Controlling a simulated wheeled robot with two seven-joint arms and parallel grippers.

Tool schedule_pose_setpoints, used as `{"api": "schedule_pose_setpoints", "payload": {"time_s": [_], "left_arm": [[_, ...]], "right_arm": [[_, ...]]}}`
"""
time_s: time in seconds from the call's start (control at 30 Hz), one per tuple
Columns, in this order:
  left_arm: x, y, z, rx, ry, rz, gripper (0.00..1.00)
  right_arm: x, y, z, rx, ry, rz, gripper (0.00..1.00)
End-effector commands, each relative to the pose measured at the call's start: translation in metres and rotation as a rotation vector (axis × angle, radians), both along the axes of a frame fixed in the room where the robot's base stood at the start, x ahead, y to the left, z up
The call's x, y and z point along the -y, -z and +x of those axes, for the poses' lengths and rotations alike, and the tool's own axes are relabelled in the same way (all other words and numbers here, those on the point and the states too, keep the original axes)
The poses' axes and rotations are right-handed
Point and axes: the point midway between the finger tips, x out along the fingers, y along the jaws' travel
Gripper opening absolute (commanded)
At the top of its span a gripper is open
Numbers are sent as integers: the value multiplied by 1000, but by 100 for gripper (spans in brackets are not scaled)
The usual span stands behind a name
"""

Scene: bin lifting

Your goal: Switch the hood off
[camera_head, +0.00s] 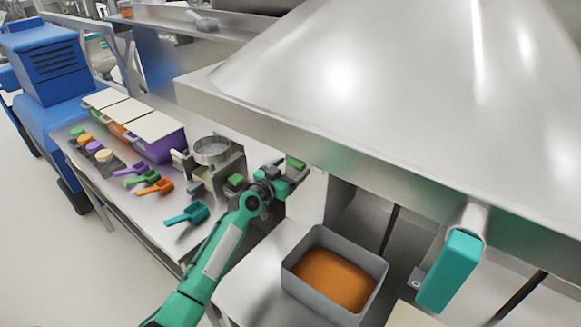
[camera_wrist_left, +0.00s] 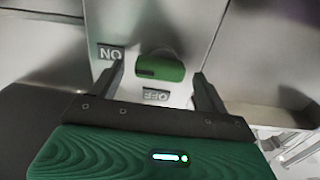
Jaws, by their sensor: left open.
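The large metal hood (camera_head: 330,75) fills the upper right of the head view. In the left wrist view, a green rotary knob (camera_wrist_left: 160,66) sits on a pale panel. An upside-down ON label (camera_wrist_left: 110,53) is at its left and an upside-down OFF label (camera_wrist_left: 156,96) is below it. The knob lies crosswise, with a dark mark at its left end on the ON side. My left gripper (camera_head: 292,175) is open below the hood's front edge. In the wrist view its fingers (camera_wrist_left: 159,80) flank the knob, with visible gaps; contact cannot be seen. My right gripper is out of view.
A grey bin (camera_head: 300,286) with orange contents stands on the counter below the hood. A side table holds coloured tubs (camera_head: 162,140), several scoops (camera_head: 187,214) and a metal device with a round pan (camera_head: 212,150). A blue machine (camera_head: 50,70) stands at left.

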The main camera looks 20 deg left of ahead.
Motion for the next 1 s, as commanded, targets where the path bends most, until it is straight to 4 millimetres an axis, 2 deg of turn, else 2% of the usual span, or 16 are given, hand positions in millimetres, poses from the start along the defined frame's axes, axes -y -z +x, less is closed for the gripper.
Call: {"api": "schedule_pose_setpoints", "payload": {"time_s": [0.33, 0.57, 1.0], "left_arm": [[1, 0, 3, -1, 0, 0, 78], [1, 0, 3, -1, 0, 0, 33], [1, 1, 3, -31, 0, -81, 34]], "right_arm": [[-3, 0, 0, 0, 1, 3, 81], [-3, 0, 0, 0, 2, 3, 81], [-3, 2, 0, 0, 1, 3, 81]]}}
